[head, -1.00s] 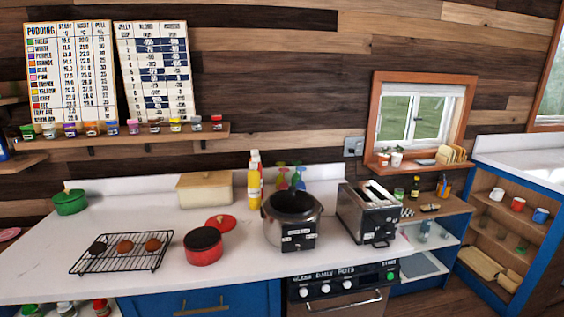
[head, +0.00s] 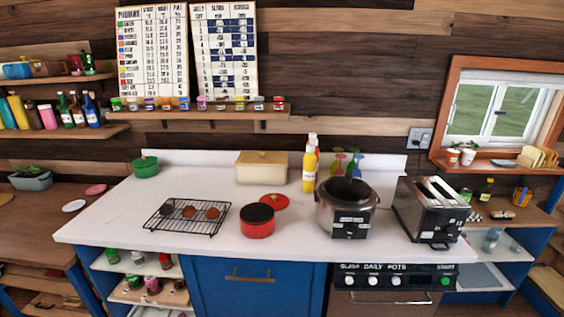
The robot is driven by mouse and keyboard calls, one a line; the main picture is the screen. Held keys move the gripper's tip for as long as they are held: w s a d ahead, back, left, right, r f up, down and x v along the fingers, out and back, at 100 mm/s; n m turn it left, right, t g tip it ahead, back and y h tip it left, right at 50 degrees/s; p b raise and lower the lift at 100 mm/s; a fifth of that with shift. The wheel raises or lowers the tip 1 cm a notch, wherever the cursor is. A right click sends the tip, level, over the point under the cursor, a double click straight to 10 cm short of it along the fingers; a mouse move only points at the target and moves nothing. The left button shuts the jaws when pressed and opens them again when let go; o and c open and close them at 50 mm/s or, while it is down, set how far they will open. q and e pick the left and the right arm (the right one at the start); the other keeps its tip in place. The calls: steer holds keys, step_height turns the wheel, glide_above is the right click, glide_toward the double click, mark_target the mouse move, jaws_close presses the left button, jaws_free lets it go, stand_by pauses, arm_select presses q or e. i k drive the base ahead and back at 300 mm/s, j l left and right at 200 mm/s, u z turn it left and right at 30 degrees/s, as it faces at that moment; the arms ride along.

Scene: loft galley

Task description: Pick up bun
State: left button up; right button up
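Several round brown buns sit on a black wire cooling rack on the left part of the white counter in the head view. The left bun (head: 167,209) is the darkest. The middle bun (head: 189,212) and the right bun (head: 212,214) are lighter brown. The wire rack (head: 180,232) lies flat near the counter's front edge. Neither of my grippers shows in the head view.
A red pot (head: 257,222) stands right of the rack, its red lid (head: 274,201) behind it. A large cooker (head: 345,208) and a toaster (head: 432,210) stand farther right. A green pot (head: 145,167) is at the back left. The counter (head: 105,215) left of the rack is clear.

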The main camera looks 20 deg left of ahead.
mark_target(189, 210)
steer(key=u, duration=1.4)
